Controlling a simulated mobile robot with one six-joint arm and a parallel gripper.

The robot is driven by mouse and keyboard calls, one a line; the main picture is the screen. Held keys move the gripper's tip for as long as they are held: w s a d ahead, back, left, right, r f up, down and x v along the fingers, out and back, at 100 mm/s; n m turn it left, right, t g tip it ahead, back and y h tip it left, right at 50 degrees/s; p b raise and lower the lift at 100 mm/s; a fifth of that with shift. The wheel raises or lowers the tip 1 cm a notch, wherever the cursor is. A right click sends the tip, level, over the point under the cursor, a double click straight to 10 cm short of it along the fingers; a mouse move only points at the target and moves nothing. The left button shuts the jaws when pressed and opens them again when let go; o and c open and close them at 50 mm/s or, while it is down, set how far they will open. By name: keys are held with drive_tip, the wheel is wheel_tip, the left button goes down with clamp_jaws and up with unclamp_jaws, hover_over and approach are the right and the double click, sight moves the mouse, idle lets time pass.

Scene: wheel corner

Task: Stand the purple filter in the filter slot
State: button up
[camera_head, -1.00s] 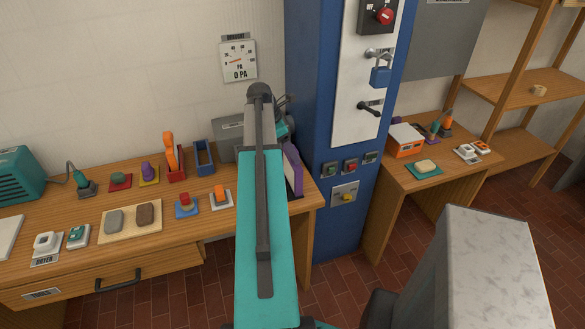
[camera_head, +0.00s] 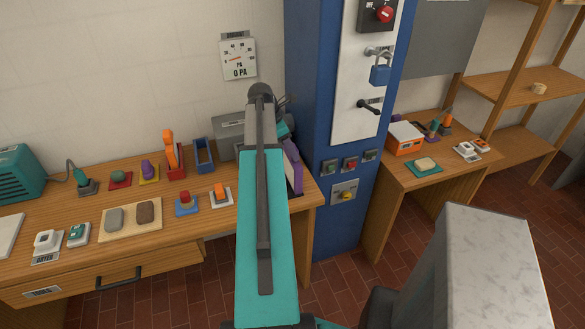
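The purple filter (camera_head: 292,151) shows as an upright purple panel with a pale side face, at the right end of the left workbench. My turquoise arm hides its left part. A grey box (camera_head: 228,128) stands behind my arm at the back of the bench; I cannot tell whether it holds the filter slot. My gripper is mostly hidden behind my arm links; only small dark and turquoise parts of my wrist show above the filter. I cannot tell whether the fingers are open or touch the filter.
A blue open holder (camera_head: 203,156) and a red holder with an orange tool (camera_head: 171,154) stand left of the grey box. Several small blocks and switches lie on the bench. A blue column (camera_head: 310,110) with a lock and buttons rises just right of the filter.

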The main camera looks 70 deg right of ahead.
drive_tip(key=c, duration=0.5)
drive_tip(key=shift+o, duration=0.2)
drive_tip(key=shift+r, duration=0.15)
drive_tip(key=shift+r+b, duration=0.85)
drive_tip(key=shift+r, duration=0.75)
drive_tip(key=s+a+b, duration=0.2)
drive_tip(key=a, duration=0.5)
drive_tip(key=s+a+r+b, duration=0.1)
drive_tip(key=s+a, duration=0.1)
drive_tip(key=a, duration=0.6)
drive_tip(key=shift+s+a+r+b, duration=0.15)
drive_tip(key=shift+s+r+b, duration=0.1)
drive_tip(key=shift+s+b, duration=0.1)
